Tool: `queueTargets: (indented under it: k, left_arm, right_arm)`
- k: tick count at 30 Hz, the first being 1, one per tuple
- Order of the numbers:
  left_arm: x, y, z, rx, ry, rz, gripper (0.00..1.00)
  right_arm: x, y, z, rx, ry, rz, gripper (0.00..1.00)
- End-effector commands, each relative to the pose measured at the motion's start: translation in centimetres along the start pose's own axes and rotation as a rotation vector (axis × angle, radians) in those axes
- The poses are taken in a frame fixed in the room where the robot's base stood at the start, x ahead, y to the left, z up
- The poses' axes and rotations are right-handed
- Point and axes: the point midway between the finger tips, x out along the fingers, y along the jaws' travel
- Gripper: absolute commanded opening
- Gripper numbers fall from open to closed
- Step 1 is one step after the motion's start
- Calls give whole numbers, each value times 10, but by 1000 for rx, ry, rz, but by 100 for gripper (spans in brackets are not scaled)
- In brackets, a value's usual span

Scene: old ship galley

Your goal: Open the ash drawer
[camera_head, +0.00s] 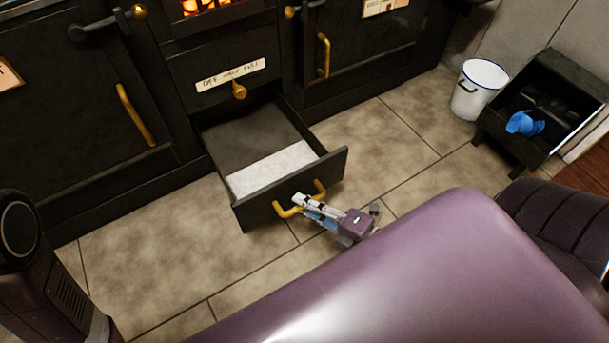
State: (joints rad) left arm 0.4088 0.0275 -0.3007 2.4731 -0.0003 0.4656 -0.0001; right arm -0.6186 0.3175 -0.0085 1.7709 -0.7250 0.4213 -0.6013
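The ash drawer (333,165) is pulled well out from the bottom middle of the black stove. Dark grey ash and a white patch (270,169) show inside it. Its brass bar handle (288,212) is on the front face. My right gripper (308,205) is at the handle, with its fingers over the bar's middle. The fingers look close together around the bar, though their far side is hidden. My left gripper is out of view.
A brass knob (239,90) and a paper label (231,75) sit above the drawer. Stove doors with brass handles flank it. A white bucket (478,92) and a black coal box (545,105) holding a blue item (524,123) stand at right. Tiled floor (165,245) is clear left of the drawer.

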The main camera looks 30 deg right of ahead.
Motion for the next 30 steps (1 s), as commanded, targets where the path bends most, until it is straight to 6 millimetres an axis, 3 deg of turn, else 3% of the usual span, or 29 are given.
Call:
queueTargets:
  k: [3,14,30]
  left_arm:
    - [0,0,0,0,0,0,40]
    - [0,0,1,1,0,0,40]
    - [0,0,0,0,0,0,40]
  right_arm:
    - [0,0,0,0,0,0,29]
    - [-5,0,0,0,-2,-1,29]
    - [-104,-1,0,2,-2,-3,29]
